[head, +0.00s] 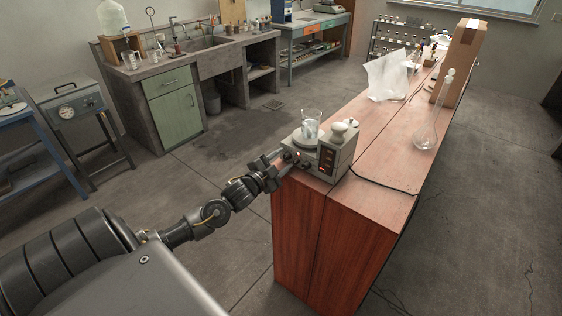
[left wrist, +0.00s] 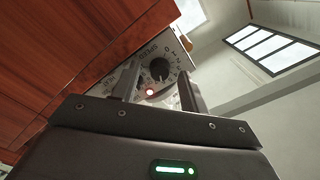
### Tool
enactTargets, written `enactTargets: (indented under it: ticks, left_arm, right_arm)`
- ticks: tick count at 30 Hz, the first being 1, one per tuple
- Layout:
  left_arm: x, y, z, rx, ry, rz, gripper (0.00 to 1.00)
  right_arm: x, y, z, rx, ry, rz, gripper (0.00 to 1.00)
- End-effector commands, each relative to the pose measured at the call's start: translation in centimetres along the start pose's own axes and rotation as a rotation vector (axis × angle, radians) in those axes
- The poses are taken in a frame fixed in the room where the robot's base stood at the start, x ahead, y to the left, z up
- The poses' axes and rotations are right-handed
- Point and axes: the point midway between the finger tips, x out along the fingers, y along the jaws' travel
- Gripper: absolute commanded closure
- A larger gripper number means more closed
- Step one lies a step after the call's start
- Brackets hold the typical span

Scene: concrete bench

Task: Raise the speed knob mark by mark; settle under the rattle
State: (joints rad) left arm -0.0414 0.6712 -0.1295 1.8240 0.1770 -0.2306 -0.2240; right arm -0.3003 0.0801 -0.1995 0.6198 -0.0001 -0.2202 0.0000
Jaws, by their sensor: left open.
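A grey stirrer unit (head: 328,158) stands on the near end of the wooden bench, with a clear beaker (head: 311,125) on its round plate. In the left wrist view its black round speed knob (left wrist: 159,70) sits in a pale dial with numbers around it; the exact setting is too small to read. A red light (left wrist: 150,92) glows beside the knob. My left gripper (head: 280,161) is open at the unit's left face. Its fingers (left wrist: 160,90) stand on either side of the knob's line, and I cannot tell whether they touch it. My right gripper is out of view.
A dark cable (head: 385,186) runs from the unit across the bench top (head: 377,157). Open floor lies left of the bench.

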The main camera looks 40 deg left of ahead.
Motion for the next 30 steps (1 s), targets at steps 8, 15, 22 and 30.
enactTargets:
  ticks: [8, 15, 22, 30]
  left_arm:
    - [-0.02, 0.02, -0.01, 0.0, 0.0, 0.0, 0.77]
    - [-0.03, 0.02, -0.01, 0.002, 0.0, 0.0, 1.0]
    - [-0.04, -0.04, -0.12, 0.2, 0.0, 0.003, 1.0]
    - [-0.04, 0.01, -0.02, 0.429, 0.0, 0.001, 1.0]
  right_arm:
    - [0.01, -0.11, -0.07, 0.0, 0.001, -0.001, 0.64]
    - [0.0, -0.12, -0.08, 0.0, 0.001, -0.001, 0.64]
    - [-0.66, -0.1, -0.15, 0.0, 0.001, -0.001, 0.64]
    - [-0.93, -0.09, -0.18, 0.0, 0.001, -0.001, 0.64]
